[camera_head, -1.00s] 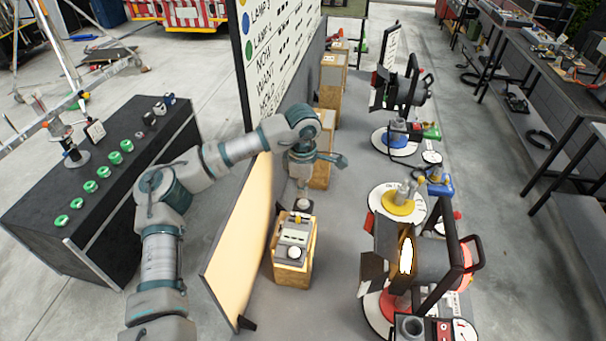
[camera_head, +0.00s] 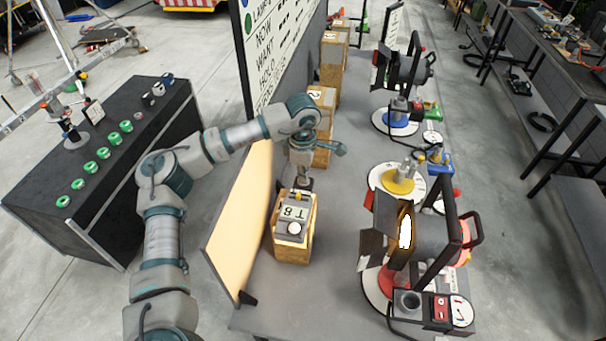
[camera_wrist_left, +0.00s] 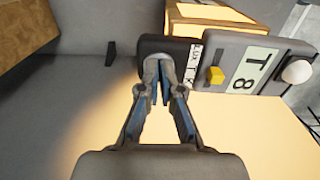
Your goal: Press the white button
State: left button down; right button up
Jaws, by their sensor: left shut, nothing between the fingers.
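The white button (camera_head: 294,228) is a round dome on the near end of a grey panel marked "T 8", on top of a wooden box (camera_head: 291,253). In the left wrist view the button (camera_wrist_left: 297,71) is at the right edge, beyond a yellow switch (camera_wrist_left: 215,75). My left gripper (camera_head: 304,186) is over the far end of the panel, apart from the button. In the wrist view its closed, empty fingers (camera_wrist_left: 160,68) overlap the panel's dark rounded end; I cannot tell whether they touch it. My right gripper is not in view.
A tan board (camera_head: 238,222) stands left of the box. A lamp with black flaps (camera_head: 408,232) stands to the right. More wooden boxes (camera_head: 322,128) stand behind my gripper. The grey tabletop (camera_head: 325,290) is clear in front of the box.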

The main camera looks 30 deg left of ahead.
pick_arm(q)
jog(key=shift+s+f, duration=0.1)
jog(key=shift+f, duration=0.4)
jog(key=shift+r, duration=0.35)
notch_tip(320, 180, up, 8)
jog(key=shift+f, duration=0.1)
dwell(0.6)
